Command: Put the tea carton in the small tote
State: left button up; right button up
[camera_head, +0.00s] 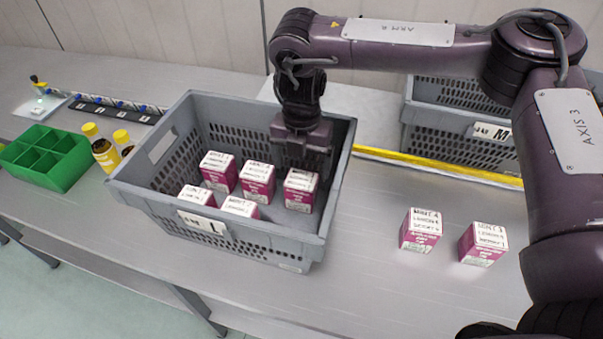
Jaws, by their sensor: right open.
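Several small white-topped magenta tea cartons stand in the grey tote (145,195) labelled L, including one at its right side (299,194). Two more matching tea cartons stand on the table to the right, one nearer the tote (420,231) and one farther right (482,243). My right gripper (303,166) reaches down into the L tote, open, right above and behind the right-side carton. I cannot tell whether its fingers touch that carton. My left gripper is not in view.
Another grey tote (455,151) labelled M stands at the back right, partly behind my right arm. A yellow strip (440,167) runs in front of it. A green divided bin (45,160) and yellow-capped bottles (103,150) stand left of the L tote.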

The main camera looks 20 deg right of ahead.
notch_tip(320, 180, up, 9)
jog(key=shift+f, duration=0.1)
dwell(0.5)
